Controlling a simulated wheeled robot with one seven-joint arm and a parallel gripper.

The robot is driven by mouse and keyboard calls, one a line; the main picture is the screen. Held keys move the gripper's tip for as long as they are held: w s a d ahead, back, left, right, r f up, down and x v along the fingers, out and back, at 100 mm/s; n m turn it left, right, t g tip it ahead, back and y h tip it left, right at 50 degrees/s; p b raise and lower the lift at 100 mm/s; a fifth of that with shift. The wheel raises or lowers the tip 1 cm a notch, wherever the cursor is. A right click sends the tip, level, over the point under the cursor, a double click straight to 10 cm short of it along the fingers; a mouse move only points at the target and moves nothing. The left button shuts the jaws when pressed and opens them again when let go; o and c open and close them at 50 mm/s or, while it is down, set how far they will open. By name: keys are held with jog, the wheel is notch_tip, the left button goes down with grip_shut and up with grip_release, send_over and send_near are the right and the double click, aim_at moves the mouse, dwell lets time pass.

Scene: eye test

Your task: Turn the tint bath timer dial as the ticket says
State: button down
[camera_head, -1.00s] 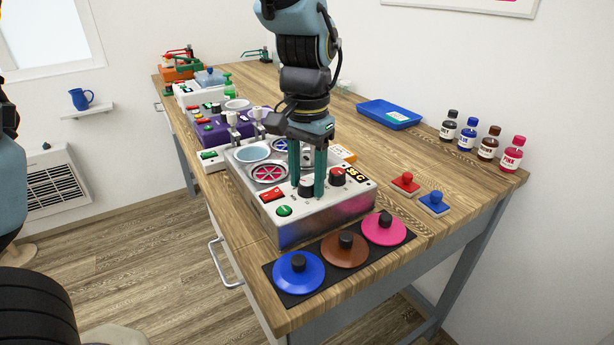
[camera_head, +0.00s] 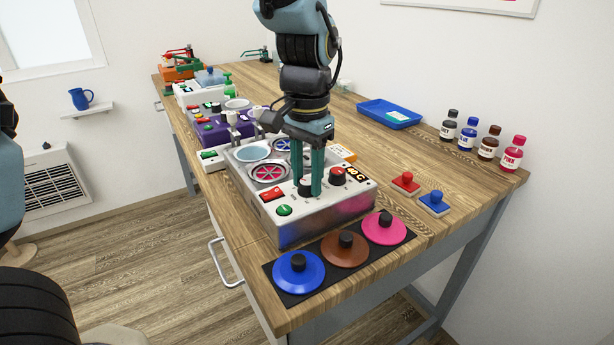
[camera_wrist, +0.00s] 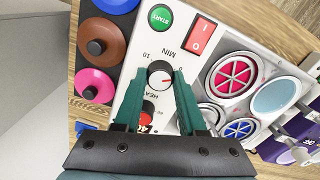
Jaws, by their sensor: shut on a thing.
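The tint bath unit (camera_head: 330,208) is a white box near the table's front. Its timer dial (camera_wrist: 158,71), black with a white top and a red pointer line, is by the "MIN" and "10" markings. My gripper (camera_wrist: 162,76) points down with its teal fingers shut on the timer dial, one on each side. In the head view my gripper (camera_head: 311,192) mostly hides the dial. A red-topped heat dial (camera_head: 337,176) is beside it, with a small display (camera_head: 356,174). A green start button (camera_head: 284,210) and a red switch (camera_head: 271,194) are left. I cannot tell which thing is the ticket.
Three lids, blue (camera_head: 298,271), brown (camera_head: 345,250) and pink (camera_head: 384,228), lie on a dark mat in front. Red (camera_head: 405,183) and blue (camera_head: 435,203) stamp-like blocks are right. A blue tray (camera_head: 390,114) holds a pale card. Dye bottles (camera_head: 467,135) stand at the wall.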

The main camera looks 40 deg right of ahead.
aim_at(307, 181)
jog(key=m, duration=0.4)
jog(key=m+p, duration=0.1)
jog(key=m, duration=0.3)
jog(key=shift+m, duration=0.3)
dwell(0.5)
jog(key=shift+c, duration=2.4)
grip_release()
jog(key=shift+r, duration=0.1)
notch_tip(307, 181, up, 11)
jog(key=b, duration=0.1)
jog(key=shift+f, duration=0.2)
